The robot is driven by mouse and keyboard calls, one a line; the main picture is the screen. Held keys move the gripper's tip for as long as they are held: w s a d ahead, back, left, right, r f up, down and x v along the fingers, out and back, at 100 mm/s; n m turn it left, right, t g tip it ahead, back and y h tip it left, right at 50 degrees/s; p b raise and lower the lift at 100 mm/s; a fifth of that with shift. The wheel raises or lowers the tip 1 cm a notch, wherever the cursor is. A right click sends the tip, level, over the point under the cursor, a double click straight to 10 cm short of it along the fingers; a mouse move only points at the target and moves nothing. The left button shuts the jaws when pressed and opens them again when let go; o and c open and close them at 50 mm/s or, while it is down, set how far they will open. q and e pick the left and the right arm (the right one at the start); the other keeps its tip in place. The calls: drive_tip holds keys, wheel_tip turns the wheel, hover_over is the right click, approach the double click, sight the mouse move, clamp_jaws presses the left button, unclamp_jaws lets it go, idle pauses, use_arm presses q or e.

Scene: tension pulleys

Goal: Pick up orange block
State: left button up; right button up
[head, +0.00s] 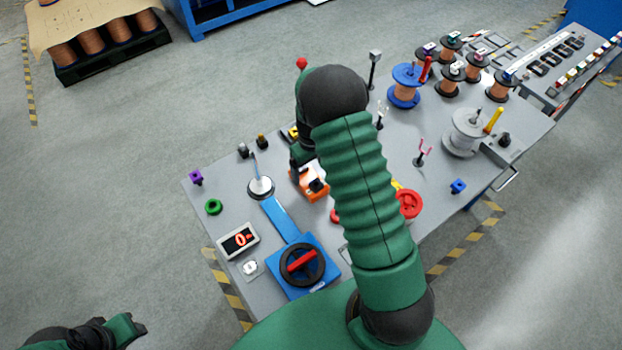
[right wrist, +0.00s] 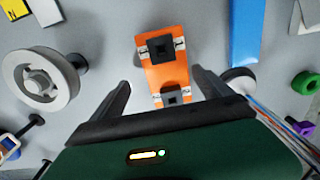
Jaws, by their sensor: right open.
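The orange block (right wrist: 163,71) lies on the grey table, with two dark square fittings on pale bands across it. In the right wrist view it sits between and beyond the two fingers of my right gripper (right wrist: 160,95), which is open and empty. In the head view the orange block (head: 311,183) is partly hidden by my right arm and gripper (head: 300,170). My left gripper (head: 135,325) is at the lower left, off the table; its jaws are too unclear to read.
A grey pulley (right wrist: 40,80) stands on the other side. A round white disc (head: 260,187) with a rod is close by. Copper spools (head: 450,78) stand at the back right.

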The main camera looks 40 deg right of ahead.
sight(309, 179)
drive_tip(key=shift+a+f, duration=0.8)
drive_tip(key=shift+f, duration=0.3)
drive_tip(key=shift+a, duration=0.25)
drive_tip(key=shift+d+f, duration=0.25)
drive_tip(key=shift+d, duration=0.5)
drive_tip(key=c, duration=0.8)
drive_tip(key=shift+c, duration=1.2)
drive_tip(key=shift+a+r, duration=0.15)
drive_tip(key=shift+a, duration=0.25)
drive_tip(key=c, duration=0.7)
clamp_jaws()
use_arm(q)
drive_tip(key=shift+a+f, duration=0.1)
drive_tip(key=shift+a, duration=0.65)
